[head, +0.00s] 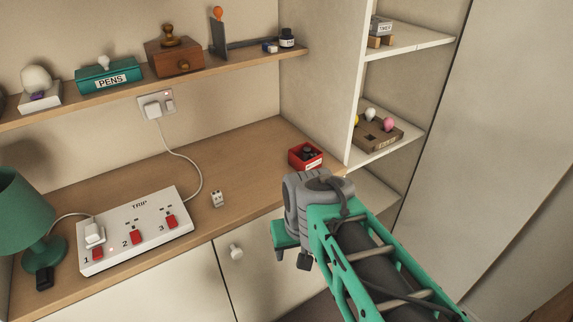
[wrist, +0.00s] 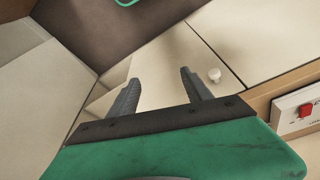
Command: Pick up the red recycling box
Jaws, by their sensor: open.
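The red recycling box (head: 306,155) is a small open red box with dark things in it. It sits on the wooden desk near the right end, by the side panel. My gripper (head: 290,255) is in front of the desk edge, below and nearer than the box, apart from it. In the wrist view my gripper (wrist: 158,88) has two grey fingers spread with nothing between them, facing the pale cabinet doors. The box does not show in the wrist view.
A white trip switch panel (head: 135,232) and a green lamp (head: 22,215) stand on the desk's left. A shelf (head: 200,78) with several things hangs above. Shelves (head: 385,150) stand at right. The desk between panel and box is mostly clear.

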